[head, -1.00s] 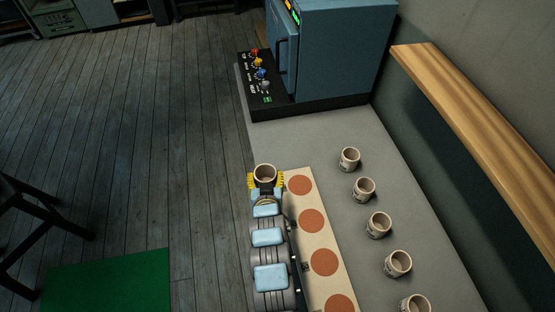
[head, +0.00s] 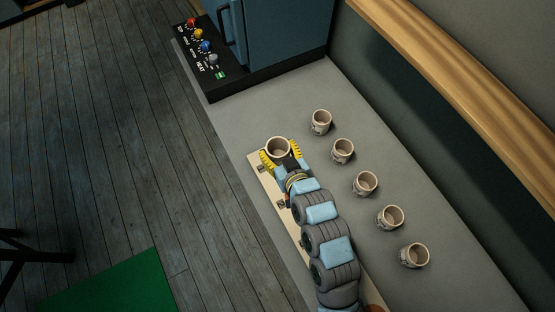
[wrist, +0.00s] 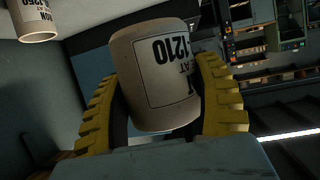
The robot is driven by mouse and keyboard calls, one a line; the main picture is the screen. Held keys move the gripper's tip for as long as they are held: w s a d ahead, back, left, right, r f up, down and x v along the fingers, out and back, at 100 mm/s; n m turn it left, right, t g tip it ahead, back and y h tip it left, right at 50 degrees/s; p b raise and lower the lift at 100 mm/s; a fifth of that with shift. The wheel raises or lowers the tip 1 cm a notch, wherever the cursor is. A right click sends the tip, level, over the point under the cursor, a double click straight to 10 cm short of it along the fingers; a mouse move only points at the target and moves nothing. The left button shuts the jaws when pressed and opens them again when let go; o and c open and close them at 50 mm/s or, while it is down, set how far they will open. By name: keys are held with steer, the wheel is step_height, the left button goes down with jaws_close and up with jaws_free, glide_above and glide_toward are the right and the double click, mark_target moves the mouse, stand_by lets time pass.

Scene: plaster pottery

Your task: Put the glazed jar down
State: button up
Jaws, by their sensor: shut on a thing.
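My gripper (head: 281,158) is shut on a beige glazed jar (head: 278,146), one yellow finger on each side of it. In the wrist view the jar (wrist: 160,75) sits between the yellow fingers (wrist: 165,105), with a label reading 1210 that shows upside down. In the head view the jar's open mouth faces up, over the far end of the cream board (head: 256,165). My arm covers most of the board and its spots. Whether the jar touches the board or hangs above it, I cannot tell.
Several similar jars stand in a row on the grey counter to the right, the farthest one (head: 321,122) nearest the blue kiln (head: 285,40). A control panel with coloured knobs (head: 205,47) is at the kiln's left. A wooden shelf (head: 450,80) runs along the wall.

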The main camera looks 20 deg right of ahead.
steer(key=shift+s, duration=4)
steer(key=b+x, duration=0.2)
steer(key=d+b+x, duration=0.1)
steer(key=b+x, duration=0.5)
steer(key=shift+w+d+f, duration=0.15)
steer(key=shift+w+f, duration=0.05)
steer(key=w+f, duration=0.1)
steer(key=w+f+b, duration=0.1)
steer(key=w+f, duration=0.2)
steer(key=f, duration=0.1)
steer(key=shift+w+d, duration=0.3)
steer(key=shift+w, duration=0.05)
steer(key=shift+w+d+f, duration=0.1)
steer(key=shift+w+f, duration=0.25)
steer(key=shift+f, duration=0.2)
steer(key=shift+f+b, duration=0.55)
steer(key=shift+f, duration=1)
